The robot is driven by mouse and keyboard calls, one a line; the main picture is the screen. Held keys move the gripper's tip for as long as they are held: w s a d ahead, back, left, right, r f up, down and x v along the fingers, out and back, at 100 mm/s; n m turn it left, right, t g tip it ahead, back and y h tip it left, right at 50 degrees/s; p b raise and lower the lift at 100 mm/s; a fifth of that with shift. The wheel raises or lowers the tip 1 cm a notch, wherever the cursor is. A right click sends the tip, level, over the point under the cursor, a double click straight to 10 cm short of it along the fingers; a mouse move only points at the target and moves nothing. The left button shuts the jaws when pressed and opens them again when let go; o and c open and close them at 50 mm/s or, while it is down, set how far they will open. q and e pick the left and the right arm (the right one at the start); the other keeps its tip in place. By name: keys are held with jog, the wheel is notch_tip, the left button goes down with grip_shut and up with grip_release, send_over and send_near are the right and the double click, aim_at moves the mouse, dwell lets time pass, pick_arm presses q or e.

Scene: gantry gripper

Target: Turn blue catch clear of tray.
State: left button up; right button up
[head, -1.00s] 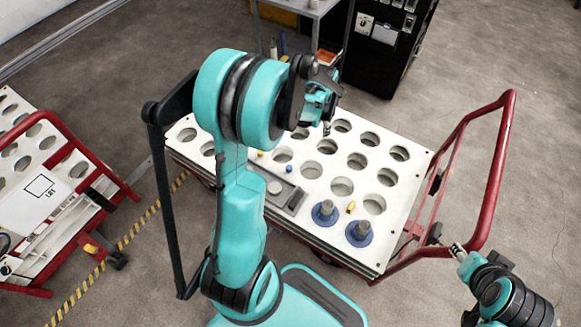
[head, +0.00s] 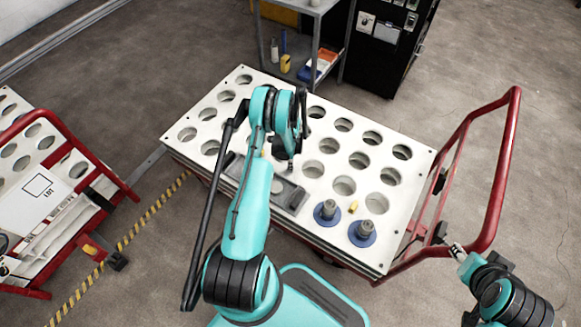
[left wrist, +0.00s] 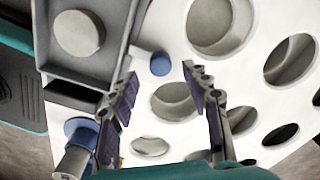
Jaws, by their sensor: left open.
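The blue catch (left wrist: 160,63) shows in the left wrist view as a small blue round-ended piece. It sits beside the right edge of the grey tray (left wrist: 110,62), which holds a pale round disc (left wrist: 79,33). In the head view, the tray (head: 297,201) lies on the white perforated cart top, and my arm hides the catch. My left gripper (left wrist: 159,72) is open, its two fingers on either side of the line to the catch. I cannot tell how far above it they are. My right gripper (head: 457,249) is off to the right, by the cart's red handle.
The white cart top (head: 235,80) has many round holes. Two blue-flanged grey pegs (head: 327,211) (head: 362,232) and a small yellow piece (head: 353,207) are near its front right. Another yellow piece (head: 262,151) is by the tray. The red handle (head: 500,170) rises at right.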

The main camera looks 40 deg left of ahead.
pick_arm(q)
jog(key=shift+f+b, duration=0.55)
jog(key=shift+f, duration=1.35)
grip_shut()
